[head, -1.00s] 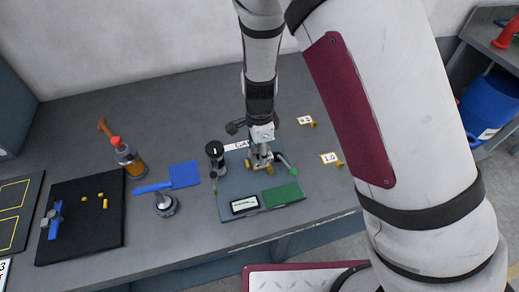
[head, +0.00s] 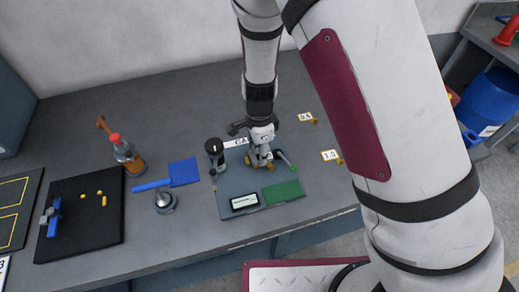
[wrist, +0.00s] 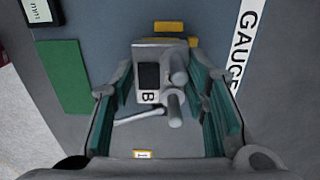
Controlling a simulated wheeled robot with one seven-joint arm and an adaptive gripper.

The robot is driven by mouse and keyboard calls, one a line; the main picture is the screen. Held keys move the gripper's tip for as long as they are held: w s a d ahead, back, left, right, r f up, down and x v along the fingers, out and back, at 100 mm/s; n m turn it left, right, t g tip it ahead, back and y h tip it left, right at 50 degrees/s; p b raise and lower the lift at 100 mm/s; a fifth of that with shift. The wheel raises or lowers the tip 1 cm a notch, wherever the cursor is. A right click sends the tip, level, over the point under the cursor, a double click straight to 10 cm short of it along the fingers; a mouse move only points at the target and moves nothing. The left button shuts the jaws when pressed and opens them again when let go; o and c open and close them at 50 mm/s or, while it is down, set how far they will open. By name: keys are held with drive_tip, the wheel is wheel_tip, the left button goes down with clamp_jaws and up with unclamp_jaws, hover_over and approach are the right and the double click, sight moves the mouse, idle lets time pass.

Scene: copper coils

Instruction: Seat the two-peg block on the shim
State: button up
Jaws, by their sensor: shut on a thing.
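My gripper (wrist: 168,85) has its teal-padded fingers on either side of a grey block (wrist: 148,62) with a dark panel, a "B" label and round pegs. In the head view my gripper (head: 262,156) is low over the blue-grey gauge plate (head: 228,187). Yellow pieces lie just past the block in the wrist view (wrist: 178,42) and beside the fingertips in the head view (head: 252,163). I cannot tell which of them is the shim, or whether the block touches it; the block's underside is hidden.
A dark cylindrical post (head: 214,152) stands left of my gripper. A green pad (head: 283,192) and a small display (head: 244,202) are in front. Tags marked 0.5 (head: 305,117) and 1.0 (head: 330,155) lie to the right. A bottle (head: 127,157) and black mat (head: 85,235) are left.

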drive_tip(key=shift+f, duration=0.8)
idle(0.9)
drive_tip(key=o, duration=1.8)
drive_tip(key=shift+r, duration=0.1)
drive_tip(key=shift+r+p, duration=1.75)
drive_tip(key=shift+r, duration=1.7)
